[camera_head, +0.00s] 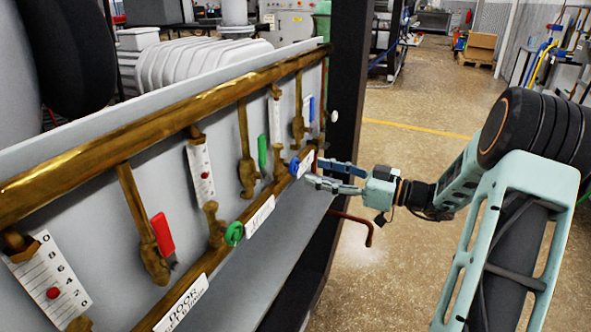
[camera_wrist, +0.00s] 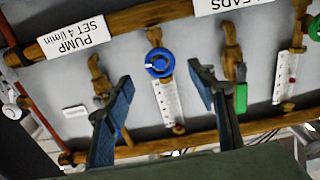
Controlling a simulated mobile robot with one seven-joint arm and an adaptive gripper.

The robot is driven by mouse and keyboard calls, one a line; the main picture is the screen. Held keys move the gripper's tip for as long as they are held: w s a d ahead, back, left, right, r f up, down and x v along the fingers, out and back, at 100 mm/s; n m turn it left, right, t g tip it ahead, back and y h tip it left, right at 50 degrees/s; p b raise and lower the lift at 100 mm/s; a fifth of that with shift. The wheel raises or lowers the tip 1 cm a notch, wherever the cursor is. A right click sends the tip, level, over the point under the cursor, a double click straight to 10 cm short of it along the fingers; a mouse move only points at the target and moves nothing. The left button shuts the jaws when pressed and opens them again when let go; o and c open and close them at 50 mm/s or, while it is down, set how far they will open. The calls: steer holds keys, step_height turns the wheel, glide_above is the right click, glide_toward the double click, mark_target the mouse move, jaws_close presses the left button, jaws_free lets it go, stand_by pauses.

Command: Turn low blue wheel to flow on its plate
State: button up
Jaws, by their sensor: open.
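The low blue wheel (camera_head: 294,167) sits on the lower brass pipe, at the far end of the panel. In the wrist view the blue wheel (camera_wrist: 158,62) shows face-on, between and beyond my fingertips. Its plate (camera_wrist: 73,38) reads PUMP SET 4 l/min. A white flow scale (camera_wrist: 168,103) stands by the wheel, with a red mark near one end. My gripper (camera_head: 312,171) is open and empty, reaching in from the right close to the wheel. In the wrist view its two fingers (camera_wrist: 160,74) are spread either side of the wheel; I cannot tell whether they touch anything.
A green lever (camera_head: 262,150) and a green wheel (camera_head: 234,234) are nearby on the panel. A red lever (camera_head: 162,233) is nearer. The upper brass pipe (camera_head: 150,120) runs above. A dark post (camera_head: 345,90) stands just beyond my gripper. A grey ledge (camera_head: 270,258) lies below.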

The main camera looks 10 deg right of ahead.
mark_target(297, 168)
steer(key=x, duration=0.7)
steer(key=shift+b, duration=0.35)
steer(key=c, duration=1.2)
